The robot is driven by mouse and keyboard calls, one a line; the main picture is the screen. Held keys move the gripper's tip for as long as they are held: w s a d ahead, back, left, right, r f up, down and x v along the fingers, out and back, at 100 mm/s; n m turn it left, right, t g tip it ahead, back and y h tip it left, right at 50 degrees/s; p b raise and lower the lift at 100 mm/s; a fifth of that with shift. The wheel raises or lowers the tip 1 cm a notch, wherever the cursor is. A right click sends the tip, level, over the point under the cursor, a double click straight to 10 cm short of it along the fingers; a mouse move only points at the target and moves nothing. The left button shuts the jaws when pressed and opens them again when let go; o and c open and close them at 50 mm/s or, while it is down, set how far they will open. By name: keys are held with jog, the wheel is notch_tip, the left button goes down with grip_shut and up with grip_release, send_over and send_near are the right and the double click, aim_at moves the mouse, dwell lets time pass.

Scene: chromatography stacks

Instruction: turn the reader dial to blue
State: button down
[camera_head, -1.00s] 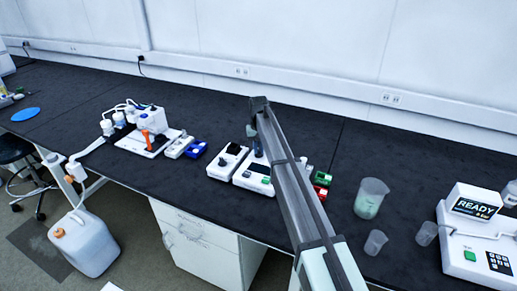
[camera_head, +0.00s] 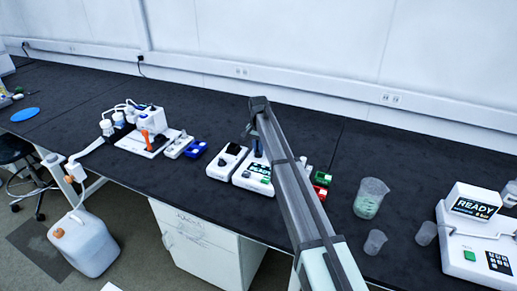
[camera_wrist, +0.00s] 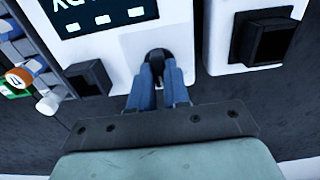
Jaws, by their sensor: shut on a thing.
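The reader is a white box with a dark screen; in the head view it (camera_head: 241,178) stands on the bench, partly hidden behind my arm. Its screen is lit with pale text, cut off in the wrist view, where three small pale squares also show. In the wrist view the dark dial (camera_wrist: 155,57) sits on the white face of the reader (camera_wrist: 185,30). My gripper (camera_wrist: 158,75) has its two blue fingers shut on the dial. In the head view my gripper (camera_head: 257,153) points down at the reader. I cannot tell which colour the dial points to.
A smaller white unit with a dark top (camera_head: 229,159) stands close left of the reader. Red and green blocks (camera_head: 321,182) are right of my arm. A beaker (camera_head: 369,198), small cups and a white READY machine (camera_head: 462,262) stand further right. Vials (camera_wrist: 22,74) lie beside the reader.

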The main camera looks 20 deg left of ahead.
dwell(0.4)
jog(key=c, duration=1.1)
grip_release()
jog(key=shift+r, duration=0.1)
notch_tip(320, 180, up, 14)
jog(key=shift+f, duration=0.2)
